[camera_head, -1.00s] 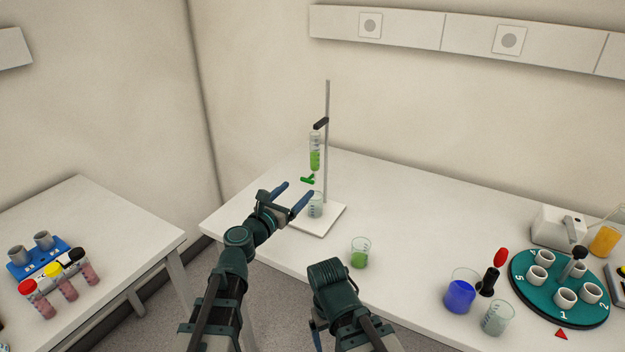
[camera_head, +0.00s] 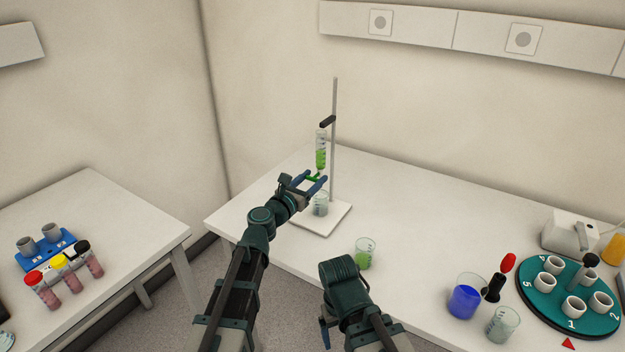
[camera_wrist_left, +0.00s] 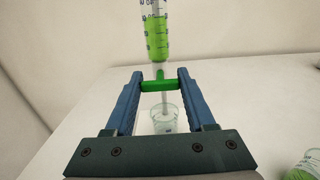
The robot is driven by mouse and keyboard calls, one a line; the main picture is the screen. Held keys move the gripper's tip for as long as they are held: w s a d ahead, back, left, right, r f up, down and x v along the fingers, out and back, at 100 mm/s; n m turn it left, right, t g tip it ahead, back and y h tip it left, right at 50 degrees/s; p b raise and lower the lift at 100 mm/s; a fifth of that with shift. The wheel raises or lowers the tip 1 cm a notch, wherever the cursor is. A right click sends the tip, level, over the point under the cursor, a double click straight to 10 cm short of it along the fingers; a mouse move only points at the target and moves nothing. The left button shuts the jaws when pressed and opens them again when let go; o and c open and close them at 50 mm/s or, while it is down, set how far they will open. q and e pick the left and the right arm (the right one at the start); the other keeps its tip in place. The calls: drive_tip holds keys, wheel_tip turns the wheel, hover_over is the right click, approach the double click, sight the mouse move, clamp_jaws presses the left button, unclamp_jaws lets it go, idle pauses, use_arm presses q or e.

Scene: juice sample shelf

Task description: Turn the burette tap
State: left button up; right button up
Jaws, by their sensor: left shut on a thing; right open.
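The burette (camera_head: 321,150) holds green liquid and is clamped upright on a stand (camera_head: 334,140). Its green tap (camera_wrist_left: 158,86) lies crosswise between the fingers of my left gripper (camera_wrist_left: 158,82) in the left wrist view, with its ends at both fingers. In the head view my left gripper (camera_head: 312,180) is at the tap, shut on it. A clear beaker (camera_head: 320,204) stands on the stand's white base, under the burette; it also shows in the left wrist view (camera_wrist_left: 180,122). My right gripper (camera_head: 328,336) is low in the head view, its fingers mostly hidden by its own arm.
A beaker with green liquid (camera_head: 365,256) stands on the white table near its front edge. To the right are a blue-liquid beaker (camera_head: 464,302), a clear beaker (camera_head: 503,325) and a teal carousel (camera_head: 545,300). A side table holds tubes and a blue rack (camera_head: 46,250).

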use_arm(q)
clamp_jaws()
drive_tip(key=m, duration=0.5)
drive_tip(key=o, duration=0.9)
unclamp_jaws()
drive_tip(key=shift+o, duration=0.2)
drive_tip(key=shift+s, duration=0.1)
